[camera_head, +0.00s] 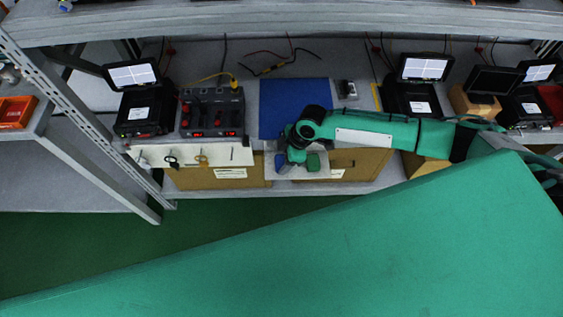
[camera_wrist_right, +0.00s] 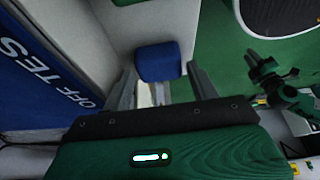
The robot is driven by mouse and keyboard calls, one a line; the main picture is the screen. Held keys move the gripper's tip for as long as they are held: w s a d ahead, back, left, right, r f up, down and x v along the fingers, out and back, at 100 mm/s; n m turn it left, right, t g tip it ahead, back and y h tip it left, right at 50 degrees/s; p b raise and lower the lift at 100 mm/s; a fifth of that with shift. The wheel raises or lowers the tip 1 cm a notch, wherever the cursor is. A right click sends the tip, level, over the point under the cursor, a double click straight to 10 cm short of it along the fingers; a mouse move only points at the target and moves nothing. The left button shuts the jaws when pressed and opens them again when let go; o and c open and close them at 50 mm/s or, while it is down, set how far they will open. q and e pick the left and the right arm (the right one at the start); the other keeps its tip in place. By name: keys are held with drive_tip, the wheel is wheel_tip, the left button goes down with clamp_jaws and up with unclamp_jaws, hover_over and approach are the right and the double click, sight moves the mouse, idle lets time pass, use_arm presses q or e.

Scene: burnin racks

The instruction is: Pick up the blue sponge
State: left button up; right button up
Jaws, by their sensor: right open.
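The blue sponge (camera_wrist_right: 158,62) is a small blue block on a pale surface in the right wrist view. It lies just beyond the fingertips of my right gripper (camera_wrist_right: 162,82), between the lines of the two fingers. The fingers are apart with nothing held; I cannot tell whether they touch the sponge. In the head view my right gripper (camera_head: 297,160) is at the shelf's front edge, and the sponge shows as a small blue patch (camera_head: 280,161) beside it, partly hidden by the arm.
A blue mat (camera_head: 283,97) lies on the shelf behind my right gripper. A grey device with knobs (camera_head: 211,112) and a black monitor unit (camera_head: 139,108) stand to the left. Another monitor unit (camera_head: 416,88) stands behind my right arm. An upper shelf (camera_head: 290,22) overhangs the back.

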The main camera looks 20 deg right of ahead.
sight(282, 161)
drive_tip(key=shift+a+f, duration=0.2)
drive_tip(key=shift+f, duration=0.3)
use_arm(q)
drive_tip(key=shift+w, duration=0.1)
drive_tip(key=shift+w+r, duration=0.15)
use_arm(e)
drive_tip(key=c, duration=0.7)
drive_tip(key=shift+r, duration=0.1)
